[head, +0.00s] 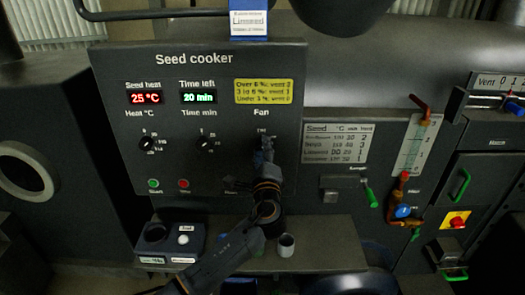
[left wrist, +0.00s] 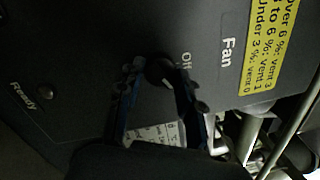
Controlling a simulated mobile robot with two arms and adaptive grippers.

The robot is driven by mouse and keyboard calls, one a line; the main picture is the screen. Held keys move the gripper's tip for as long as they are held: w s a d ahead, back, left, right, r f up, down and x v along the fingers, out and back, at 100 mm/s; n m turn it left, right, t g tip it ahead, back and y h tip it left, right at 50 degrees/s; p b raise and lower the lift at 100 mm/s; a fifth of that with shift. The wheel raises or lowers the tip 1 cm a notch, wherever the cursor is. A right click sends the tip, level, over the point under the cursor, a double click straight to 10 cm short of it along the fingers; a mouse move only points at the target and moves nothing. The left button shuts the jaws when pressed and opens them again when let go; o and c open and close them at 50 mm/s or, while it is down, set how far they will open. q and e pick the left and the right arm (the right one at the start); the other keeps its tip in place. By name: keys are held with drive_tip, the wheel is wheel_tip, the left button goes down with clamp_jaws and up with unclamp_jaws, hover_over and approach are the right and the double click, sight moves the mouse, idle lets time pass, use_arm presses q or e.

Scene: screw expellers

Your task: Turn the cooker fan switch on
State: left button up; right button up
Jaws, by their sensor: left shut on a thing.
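The seed cooker panel (head: 215,65) is dark grey, with a Fan label at its right side. The fan switch (left wrist: 160,70) is a small dark round knob below that label, with a short white mark and the word Off beside it. My left gripper (head: 265,148) is at the switch and hides most of it in the head view. In the left wrist view the two fingers of my left gripper (left wrist: 163,88) stand on either side of the knob, shut on it. My right gripper is not in view.
Left of the fan are two dials, for heat (head: 147,143) and time (head: 205,143). A green start button (head: 153,183) and a red button (head: 183,183) sit below.

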use_arm(q)
drive_tip(key=o, duration=1.1)
drive_tip(key=shift+f, duration=0.15)
drive_tip(key=shift+o, duration=0.2)
drive_tip(key=s+f, duration=0.1)
drive_tip(key=s, duration=1.1)
drive_tip(key=shift+d+f, duration=0.15)
drive_tip(key=shift+d, duration=0.2)
drive_tip(key=shift+w, duration=0.1)
